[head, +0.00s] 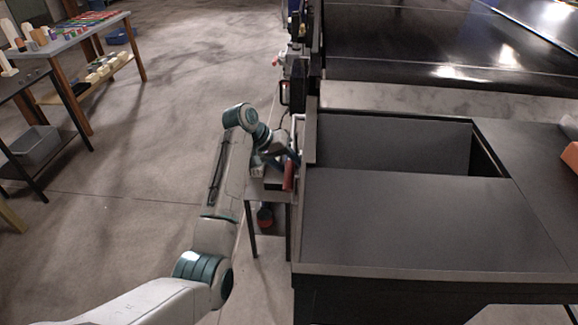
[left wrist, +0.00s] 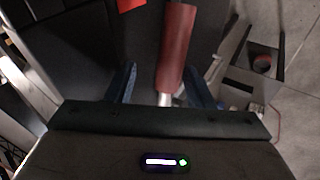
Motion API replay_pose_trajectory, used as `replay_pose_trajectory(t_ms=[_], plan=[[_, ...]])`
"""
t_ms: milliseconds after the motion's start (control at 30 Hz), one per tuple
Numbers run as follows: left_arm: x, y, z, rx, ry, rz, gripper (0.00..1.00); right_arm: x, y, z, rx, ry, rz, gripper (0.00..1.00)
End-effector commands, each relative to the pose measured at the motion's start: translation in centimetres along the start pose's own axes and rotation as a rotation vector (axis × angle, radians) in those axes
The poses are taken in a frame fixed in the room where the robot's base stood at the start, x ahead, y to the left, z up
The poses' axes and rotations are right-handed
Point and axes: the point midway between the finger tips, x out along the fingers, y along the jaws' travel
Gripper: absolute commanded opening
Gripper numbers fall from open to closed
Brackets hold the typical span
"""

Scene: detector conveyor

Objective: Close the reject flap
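A red handle (head: 288,175) stands at the left side of the dark conveyor box; it also shows in the left wrist view (left wrist: 177,45). My left gripper (head: 281,158) is beside this handle. In the left wrist view its blue fingers (left wrist: 160,82) are apart, with the handle's lower end between them and a gap on the left finger's side. I cannot tell whether the right finger touches it. The dark grey panel (head: 390,145) on the box looks like the reject flap, with a dark opening at its right end. My right gripper is not in view.
The box's flat grey top (head: 410,225) fills the lower right. A black conveyor belt (head: 420,50) lies beyond it. An orange object (head: 571,157) sits at the right edge. Tables with small items (head: 75,35) stand far left, with open floor between.

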Motion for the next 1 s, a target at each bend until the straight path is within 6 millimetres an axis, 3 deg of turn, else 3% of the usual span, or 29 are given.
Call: replay_pose_trajectory(t_ms=[300, 500, 867, 1000], plan=[[-6.2, -0.3, -0.1, 0.002, 0.006, -0.003, 0.47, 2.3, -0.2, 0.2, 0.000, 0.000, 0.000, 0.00], [-8.8, -0.2, -0.1, 0.000, 0.003, -0.002, 0.47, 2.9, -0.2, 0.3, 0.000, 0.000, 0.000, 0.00], [-9.5, -0.1, -0.1, -0.001, 0.000, -0.002, 0.47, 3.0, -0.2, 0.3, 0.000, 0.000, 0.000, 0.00], [-8.5, -0.9, 0.1, -0.015, 0.000, -0.004, 0.47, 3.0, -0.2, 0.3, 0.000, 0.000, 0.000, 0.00]])
